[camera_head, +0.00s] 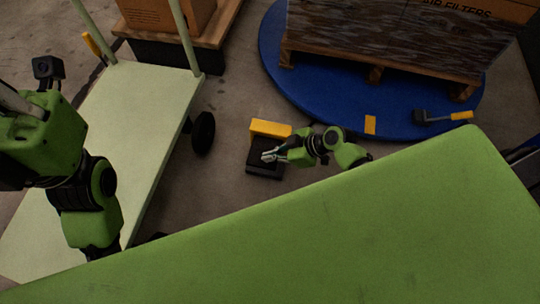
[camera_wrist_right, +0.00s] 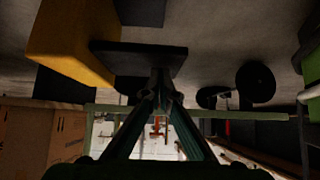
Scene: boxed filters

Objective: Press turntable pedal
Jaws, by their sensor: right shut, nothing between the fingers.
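The turntable pedal (camera_head: 265,168) is a black floor unit with a yellow guard (camera_head: 271,128) along its far side. It sits on the floor between the cart and the blue turntable (camera_head: 300,93). My right gripper (camera_head: 268,157) is over the black part of the pedal, its fingers together and empty. In the right wrist view the closed fingertips (camera_wrist_right: 160,76) lie at the edge of a dark flat plate (camera_wrist_right: 140,55), beside the yellow guard (camera_wrist_right: 75,40). I cannot tell whether they touch the plate. My left arm shows at the left, but its fingers do not.
A wooden pallet (camera_head: 375,73) with a large load marked "AIR FILTERS" stands on the turntable. A small black tool with a yellow end (camera_head: 442,117) lies at its edge. A pale green cart (camera_head: 140,130) is at the left. Boxes stand on another pallet (camera_head: 222,22) behind.

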